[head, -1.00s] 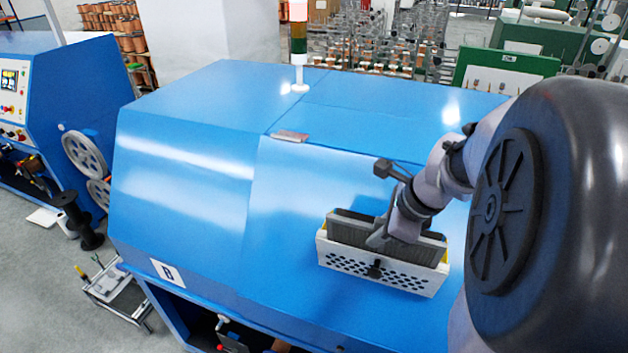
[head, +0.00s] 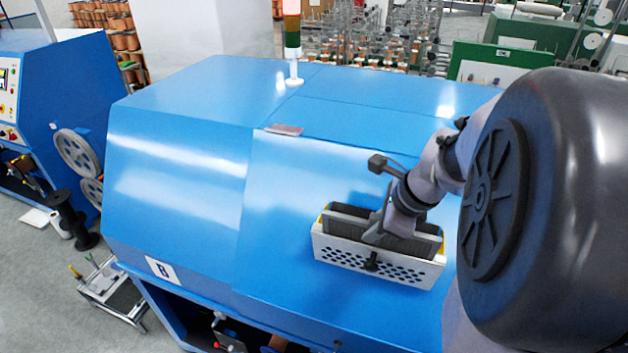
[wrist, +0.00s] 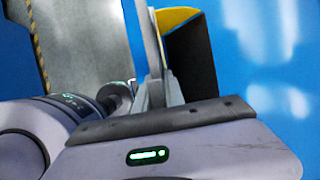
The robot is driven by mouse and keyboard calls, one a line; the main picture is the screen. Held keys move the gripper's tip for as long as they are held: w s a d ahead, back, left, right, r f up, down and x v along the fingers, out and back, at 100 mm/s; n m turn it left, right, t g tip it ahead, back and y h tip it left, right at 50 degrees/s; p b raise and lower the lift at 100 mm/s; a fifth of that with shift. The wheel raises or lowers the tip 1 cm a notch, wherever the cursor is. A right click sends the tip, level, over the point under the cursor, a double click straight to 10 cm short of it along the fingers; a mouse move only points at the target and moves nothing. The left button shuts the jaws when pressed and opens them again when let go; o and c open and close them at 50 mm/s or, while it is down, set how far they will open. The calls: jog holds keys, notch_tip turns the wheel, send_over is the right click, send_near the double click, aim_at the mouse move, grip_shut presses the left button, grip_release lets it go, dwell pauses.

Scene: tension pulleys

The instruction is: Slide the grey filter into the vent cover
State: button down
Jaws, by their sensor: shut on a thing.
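The vent cover (head: 345,256) is a white box with a perforated front, on the sloping blue front of the machine, with yellow at its inner ends. The grey filter (head: 428,241) is a dark grey panel standing in the cover's open top, its upper part showing above the front wall. My gripper (head: 374,236) is shut on the filter near its middle, at the cover's top edge. In the wrist view the gripper's fingers (wrist: 159,92) are close together, with a grey panel beside them. The filter's lower edge is hidden behind the front wall.
The blue machine (head: 190,150) fills the middle, with a signal lamp post (head: 292,45) on top and a small plate (head: 284,129) on its upper edge. A small cart (head: 112,290) and a black spool (head: 75,220) stand on the floor at left.

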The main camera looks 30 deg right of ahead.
jog(key=shift+w+d+f+b, duration=0.15)
jog(key=shift+d+f+b, duration=0.05)
jog(key=shift+f+b, duration=0.75)
dwell(0.5)
jog(key=shift+a+r, duration=0.1)
jog(key=shift+r, duration=0.05)
dwell(0.6)
jog(key=shift+f, duration=0.3)
jog(key=shift+r, duration=0.1)
